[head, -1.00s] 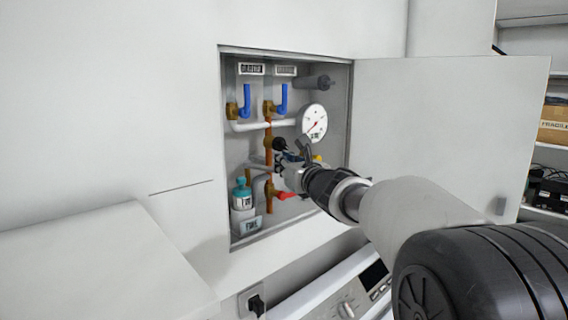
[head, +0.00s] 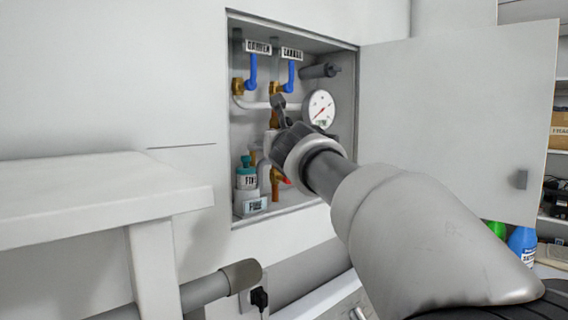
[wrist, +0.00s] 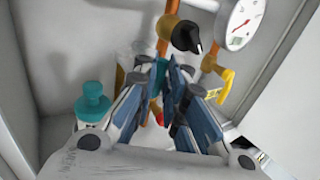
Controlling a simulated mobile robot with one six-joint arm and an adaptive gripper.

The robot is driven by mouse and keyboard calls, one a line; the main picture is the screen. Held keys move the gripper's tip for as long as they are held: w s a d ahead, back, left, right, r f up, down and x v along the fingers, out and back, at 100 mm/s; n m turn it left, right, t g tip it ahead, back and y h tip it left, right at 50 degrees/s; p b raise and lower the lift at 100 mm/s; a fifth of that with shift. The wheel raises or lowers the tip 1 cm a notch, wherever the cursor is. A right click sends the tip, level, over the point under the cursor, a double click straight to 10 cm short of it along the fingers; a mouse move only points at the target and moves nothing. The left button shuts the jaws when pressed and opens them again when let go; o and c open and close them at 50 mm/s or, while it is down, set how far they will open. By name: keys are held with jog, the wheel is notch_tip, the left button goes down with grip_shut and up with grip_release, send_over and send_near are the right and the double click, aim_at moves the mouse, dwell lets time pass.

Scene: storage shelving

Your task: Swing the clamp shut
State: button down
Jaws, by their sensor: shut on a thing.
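My gripper (wrist: 165,78) reaches into the open wall cabinet among the pipes. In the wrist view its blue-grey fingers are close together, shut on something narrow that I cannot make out. In the head view my gripper (head: 276,138) is mostly hidden behind my own wrist. No clamp can be told apart clearly in either view. A brass fitting with a black knob (wrist: 186,37) is just beyond the fingertips. A yellow handle (wrist: 225,86) is to their right. A teal-capped bottle (wrist: 92,104) stands to their left, apart from them.
A pressure gauge (head: 319,110) and blue valve levers (head: 252,70) are above my gripper in the cabinet. The cabinet door (head: 455,110) stands open on the right. A white table (head: 100,195) is at the left. A grey pipe (head: 215,288) lies low in front.

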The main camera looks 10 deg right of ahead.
jog(key=s+a, duration=0.1)
jog(key=a, duration=0.5)
jog(key=shift+s+a, duration=0.3)
jog(key=shift+a, duration=0.1)
dwell(0.4)
jog(key=c, duration=1.7)
grip_release()
jog(key=shift+o, duration=0.2)
jog(key=s, duration=1.2)
jog(key=shift+d, duration=0.15)
